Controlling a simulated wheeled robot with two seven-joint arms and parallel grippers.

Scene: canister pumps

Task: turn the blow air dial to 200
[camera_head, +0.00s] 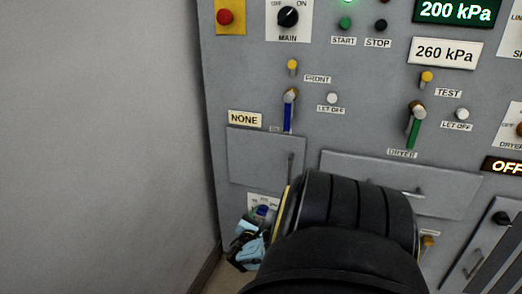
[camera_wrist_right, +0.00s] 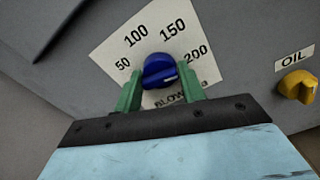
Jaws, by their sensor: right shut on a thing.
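The blow air dial is a blue knob (camera_wrist_right: 158,70) on a white scale plate (camera_wrist_right: 112,52) marked 50, 100, 150 and 200. A small white mark shows on the knob's lower right side, below the 200 label; I cannot tell the exact reading. My right gripper (camera_wrist_right: 161,84) has its two green fingers on either side of the knob and is shut on it. In the head view the dial (camera_head: 262,211) is small, low on the panel, with the right gripper (camera_head: 258,222) at it and my black arm beside it. My left gripper is out of view.
A yellow knob (camera_wrist_right: 297,87) labelled OIL is right of the dial. Above the dial is a drawer-like door (camera_head: 262,155) with a handle, under a NONE label (camera_head: 245,118). A green display (camera_head: 457,11) reads 200 kPa. A plain wall (camera_head: 100,140) stands at left.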

